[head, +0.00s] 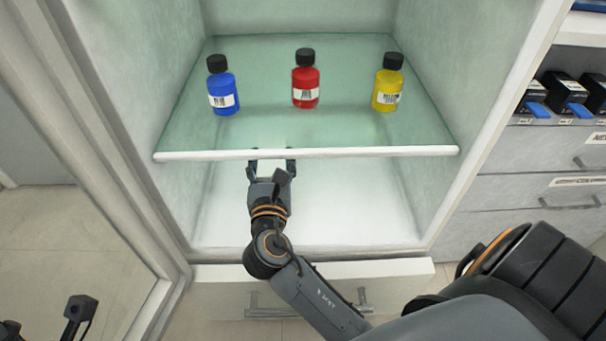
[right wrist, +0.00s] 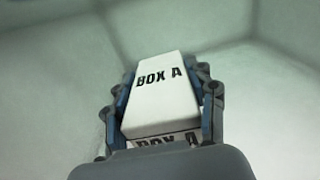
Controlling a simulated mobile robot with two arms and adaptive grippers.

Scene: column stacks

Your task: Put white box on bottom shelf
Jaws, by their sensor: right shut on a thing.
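The white box (right wrist: 158,98), labelled "BOX A", sits between the fingers of my right gripper (head: 271,166) in the right wrist view. The right gripper is shut on it. In the head view the gripper reaches into the cabinet, below the front edge of the glass shelf, over the white bottom shelf (head: 335,215). The box is mostly hidden there. I cannot tell whether it touches the bottom shelf. Only dark parts of my left arm show at the lower left; its fingers cannot be made out.
The glass shelf (head: 300,153) above carries a blue bottle (head: 222,88), a red bottle (head: 305,82) and a yellow bottle (head: 387,86). Cabinet walls close both sides. The bottom shelf looks bare right of my gripper. A drawer (head: 400,275) is below; more drawers stand right.

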